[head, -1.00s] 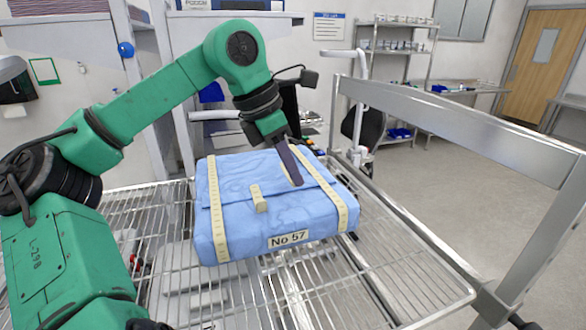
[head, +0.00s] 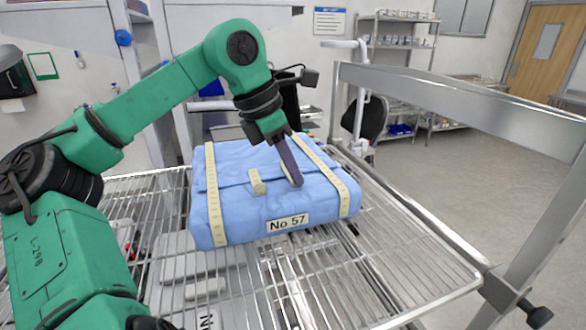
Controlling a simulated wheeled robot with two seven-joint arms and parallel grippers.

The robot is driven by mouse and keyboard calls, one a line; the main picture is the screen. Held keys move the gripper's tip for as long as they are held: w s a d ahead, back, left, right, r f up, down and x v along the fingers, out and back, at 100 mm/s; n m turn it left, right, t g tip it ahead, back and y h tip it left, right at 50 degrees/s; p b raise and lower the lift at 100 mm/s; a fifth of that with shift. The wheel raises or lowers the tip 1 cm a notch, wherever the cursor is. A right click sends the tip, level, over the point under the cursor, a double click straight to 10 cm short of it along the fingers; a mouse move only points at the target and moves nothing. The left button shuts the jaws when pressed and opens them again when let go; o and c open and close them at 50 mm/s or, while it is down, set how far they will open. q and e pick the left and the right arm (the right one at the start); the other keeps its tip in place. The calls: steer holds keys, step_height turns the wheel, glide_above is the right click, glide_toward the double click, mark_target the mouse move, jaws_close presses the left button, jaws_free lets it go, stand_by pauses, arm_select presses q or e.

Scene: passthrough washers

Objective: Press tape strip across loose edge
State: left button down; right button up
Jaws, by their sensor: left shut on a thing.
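A blue wrapped package (head: 285,205) labelled "No 57" (head: 288,222) lies on a wire shelf (head: 350,275). One cream tape (head: 213,190) runs down its left side and another (head: 330,170) down its right. A short tape strip (head: 257,182) lies across the edge of the top flap. My left gripper (head: 294,178) points down over the package's top, between the short strip and the right tape. Its dark fingers are shut, with a narrow tan piece, apparently tape, showing along them. I cannot tell whether the tips touch the wrap. My right gripper is not in view.
A metal rail (head: 450,95) and post border the shelf at the right. Grey flat items (head: 185,262) lie below the wires. A black chair (head: 370,120) and shelving (head: 400,50) stand behind. The shelf's right front part is bare.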

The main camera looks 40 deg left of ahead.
arm_select(q)
steer(key=shift+f, duration=0.3)
stand_by(0.7)
stand_by(0.4)
steer(key=c, duration=1)
jaws_free()
steer(key=shift+o, duration=0.2)
steer(key=v, duration=1.4)
steer(key=shift+r, duration=0.3)
steer(key=shift+a, duration=0.1)
steer(key=shift+f, duration=0.1)
